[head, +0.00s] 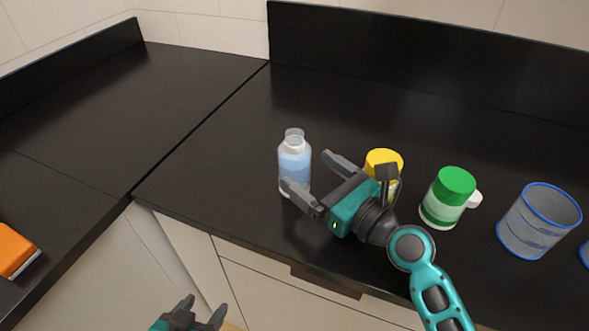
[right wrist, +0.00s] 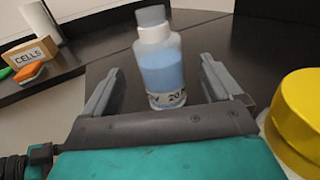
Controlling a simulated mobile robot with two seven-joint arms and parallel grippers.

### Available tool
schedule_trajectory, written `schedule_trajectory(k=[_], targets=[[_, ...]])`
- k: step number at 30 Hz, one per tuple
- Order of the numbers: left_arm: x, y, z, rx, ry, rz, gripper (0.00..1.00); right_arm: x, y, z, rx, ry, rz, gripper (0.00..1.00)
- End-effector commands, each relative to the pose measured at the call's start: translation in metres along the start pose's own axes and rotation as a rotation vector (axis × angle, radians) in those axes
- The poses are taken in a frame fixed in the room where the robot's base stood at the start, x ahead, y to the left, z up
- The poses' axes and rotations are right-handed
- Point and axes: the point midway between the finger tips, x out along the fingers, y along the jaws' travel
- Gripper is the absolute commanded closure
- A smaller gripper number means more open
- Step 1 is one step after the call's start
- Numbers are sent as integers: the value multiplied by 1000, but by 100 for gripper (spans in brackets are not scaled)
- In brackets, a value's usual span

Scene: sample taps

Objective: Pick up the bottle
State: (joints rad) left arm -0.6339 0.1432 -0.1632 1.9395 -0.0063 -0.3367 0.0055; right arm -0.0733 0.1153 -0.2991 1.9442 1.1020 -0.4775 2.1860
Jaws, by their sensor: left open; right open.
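The bottle (head: 295,163) is clear with pale blue liquid and stands upright on the black counter near its front edge. My right gripper (head: 313,178) is open beside it on the right, with its fingers pointing left toward it. In the right wrist view the bottle (right wrist: 160,62) stands ahead, between the lines of the two open fingers (right wrist: 158,85), with a dark printed label low on its side. I cannot tell whether a finger touches it. My left gripper (head: 203,310) is open and empty, low in front of the counter.
A yellow-lidded container (head: 384,160) stands behind my right gripper. An orange item (head: 14,248) lies on the left counter. The counter behind the bottle is clear.

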Motion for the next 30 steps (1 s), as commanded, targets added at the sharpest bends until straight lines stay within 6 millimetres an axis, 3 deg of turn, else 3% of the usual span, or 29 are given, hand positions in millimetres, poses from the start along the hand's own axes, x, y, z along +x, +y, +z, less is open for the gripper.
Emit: schedule_trajectory(k=[12, 20, 30], targets=[[5, -1, -4, 3, 15, -1, 36, 50, 0, -3, 0, -1, 0, 8], [5, -1, -6, 3, 17, -2, 36, 53, 0, -3, 0, 0, 0, 8], [4, -1, -3, 2, 11, -1, 36, 53, 0, -3, 0, 0, 0, 40]])
